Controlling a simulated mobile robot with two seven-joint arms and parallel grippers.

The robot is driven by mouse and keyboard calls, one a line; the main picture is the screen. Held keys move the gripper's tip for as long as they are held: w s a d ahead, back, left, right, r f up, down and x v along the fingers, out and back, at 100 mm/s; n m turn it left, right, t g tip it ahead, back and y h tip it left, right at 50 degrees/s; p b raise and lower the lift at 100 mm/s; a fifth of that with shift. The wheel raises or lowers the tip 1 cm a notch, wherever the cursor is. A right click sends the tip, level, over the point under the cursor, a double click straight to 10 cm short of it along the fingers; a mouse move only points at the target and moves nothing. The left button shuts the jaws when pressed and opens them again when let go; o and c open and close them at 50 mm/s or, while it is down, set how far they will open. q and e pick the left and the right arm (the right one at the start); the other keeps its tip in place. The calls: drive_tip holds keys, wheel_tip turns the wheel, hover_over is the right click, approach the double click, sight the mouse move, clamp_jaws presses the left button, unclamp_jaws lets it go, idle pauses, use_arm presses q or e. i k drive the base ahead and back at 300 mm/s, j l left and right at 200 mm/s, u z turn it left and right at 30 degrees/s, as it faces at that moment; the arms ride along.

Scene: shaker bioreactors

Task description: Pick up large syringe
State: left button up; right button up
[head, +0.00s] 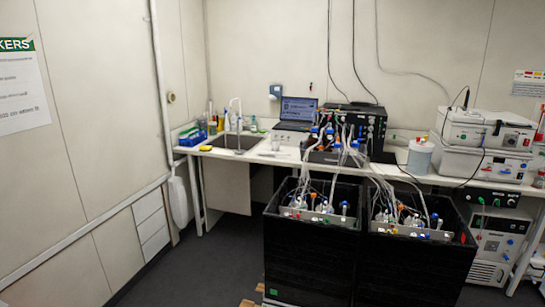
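I cannot make out a large syringe with certainty. A small pale flat item (272,155) lies on the bench right of the sink, too small to identify. The white bench (222,153) runs along the back wall and is some distance away. Neither of my grippers is in view.
Two black shaker boxes (310,257) (415,269) with tubed vessels stand in front of the bench. A sink (236,142), laptop (297,111), black controller (358,125) and white instruments (482,130) occupy the bench. Dark floor (195,268) is clear on the left.

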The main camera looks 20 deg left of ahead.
sight(267, 153)
drive_tip(key=i+j+u, duration=0.95)
drive_tip(key=i, duration=0.15)
drive_tip(key=i+u, duration=0.4)
drive_tip(key=i, duration=1.15)
drive_tip(key=i+z, duration=0.2)
drive_tip(key=i, duration=0.3)
drive_tip(key=i+j+z, duration=0.15)
drive_tip(key=i, duration=0.4)
drive_tip(key=i+j+z, duration=0.2)
drive_tip(key=i, duration=0.3)
